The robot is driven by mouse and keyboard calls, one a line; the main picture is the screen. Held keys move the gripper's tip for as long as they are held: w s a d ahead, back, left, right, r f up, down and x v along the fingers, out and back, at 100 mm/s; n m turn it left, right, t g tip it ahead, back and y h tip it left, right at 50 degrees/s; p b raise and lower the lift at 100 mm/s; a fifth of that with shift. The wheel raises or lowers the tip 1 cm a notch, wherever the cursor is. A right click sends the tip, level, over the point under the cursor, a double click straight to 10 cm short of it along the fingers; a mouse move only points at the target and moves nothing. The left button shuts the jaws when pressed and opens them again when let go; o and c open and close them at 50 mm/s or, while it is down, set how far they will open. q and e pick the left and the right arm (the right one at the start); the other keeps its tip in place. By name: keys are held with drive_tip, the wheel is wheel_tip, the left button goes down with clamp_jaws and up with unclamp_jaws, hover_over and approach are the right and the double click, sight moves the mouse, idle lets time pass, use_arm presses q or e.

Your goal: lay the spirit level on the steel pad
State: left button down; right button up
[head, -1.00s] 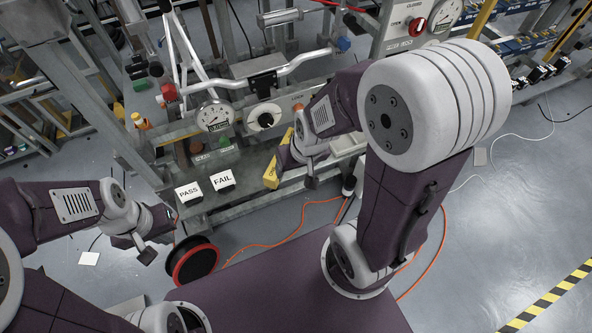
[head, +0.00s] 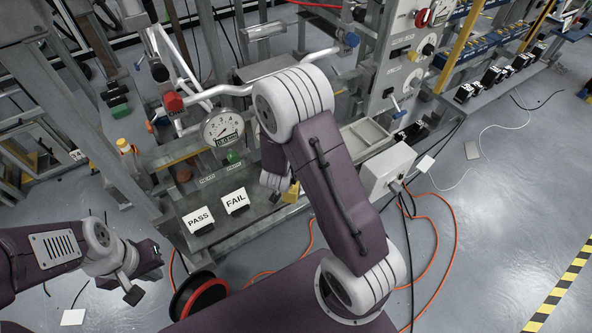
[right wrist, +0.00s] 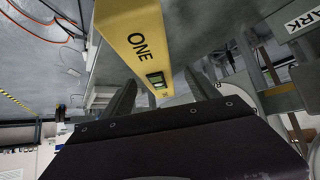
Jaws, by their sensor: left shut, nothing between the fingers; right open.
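The yellow spirit level (right wrist: 135,40) shows in the right wrist view, with a small vial window and the letters ONE. In the head view only a bit of yellow (head: 291,193) shows beside my right arm. My right gripper (right wrist: 158,95) is open, with the level between and beyond its spread fingers; contact cannot be told. In the head view that gripper is mostly hidden by my arm. My left gripper (head: 146,276) is shut and empty at the lower left, away from the bench. I cannot pick out the steel pad with certainty.
The steel bench (head: 222,232) carries PASS (head: 198,219) and FAIL (head: 236,201) signs. A dial gauge (head: 223,130) stands behind them. A light grey box (head: 388,170) and a tray (head: 362,137) are at the right. A red-rimmed reel (head: 200,297) and orange cables lie on the floor.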

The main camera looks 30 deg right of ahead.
drive_tip(key=shift+w+d+f, duration=0.1)
drive_tip(key=shift+d+f, duration=0.15)
drive_tip(key=b+x, duration=0.2)
drive_tip(key=x, duration=0.3)
drive_tip(key=shift+d, duration=0.1)
drive_tip(key=shift+r, duration=0.15)
clamp_jaws()
